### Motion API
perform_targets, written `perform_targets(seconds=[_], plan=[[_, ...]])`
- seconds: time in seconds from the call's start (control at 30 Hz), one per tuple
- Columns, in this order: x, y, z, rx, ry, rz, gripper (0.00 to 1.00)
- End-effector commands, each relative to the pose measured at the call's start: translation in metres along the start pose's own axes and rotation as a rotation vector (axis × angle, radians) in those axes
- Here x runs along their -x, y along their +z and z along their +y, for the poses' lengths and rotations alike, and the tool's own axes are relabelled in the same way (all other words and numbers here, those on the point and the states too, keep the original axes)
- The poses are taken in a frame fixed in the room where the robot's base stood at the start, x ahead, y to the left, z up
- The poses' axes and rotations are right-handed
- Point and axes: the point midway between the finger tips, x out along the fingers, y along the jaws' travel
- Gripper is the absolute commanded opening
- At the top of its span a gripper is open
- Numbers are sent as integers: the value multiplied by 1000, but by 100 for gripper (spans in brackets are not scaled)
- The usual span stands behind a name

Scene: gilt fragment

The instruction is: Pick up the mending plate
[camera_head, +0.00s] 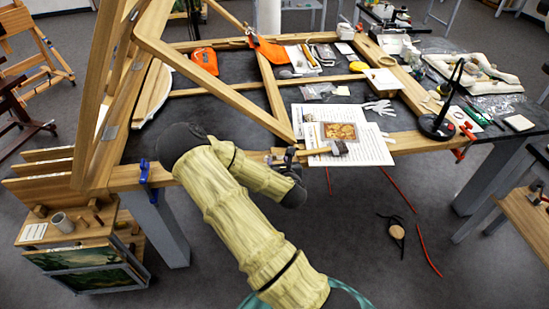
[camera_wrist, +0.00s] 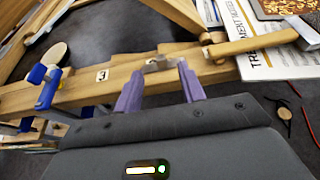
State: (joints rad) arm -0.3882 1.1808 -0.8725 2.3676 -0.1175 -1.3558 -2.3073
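A small silvery metal piece (camera_wrist: 160,63), which looks like the mending plate, lies on the wooden beam (camera_wrist: 85,88) in the wrist view. Its full outline is unclear there, and my arm and gripper hide that spot in the head view. My gripper (camera_wrist: 161,72) has its two purple fingers apart, with the metal piece between or just beyond their tips. I cannot tell whether the fingers touch it. In the head view my gripper (camera_head: 291,156) is at the front beam of the frame.
A wooden-handled tool (camera_head: 338,148) lies right of my gripper, by printed sheets (camera_head: 367,150) and a gilt picture piece (camera_head: 339,131). A blue clamp (camera_wrist: 47,87) grips the beam at left. Upright wooden struts (camera_head: 205,85) rise at left. A black lamp stand (camera_head: 437,125) is farther right.

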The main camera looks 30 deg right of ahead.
Motion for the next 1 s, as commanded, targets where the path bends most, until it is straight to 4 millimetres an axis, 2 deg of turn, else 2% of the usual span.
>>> perform_targets(seconds=[0.2, 0.67, 1.0], plan=[[-27, 1, 0, -1, 0, 0, 40], [-34, 0, 0, -1, -1, 1, 40], [-74, -3, -1, -1, -1, -1, 40]])
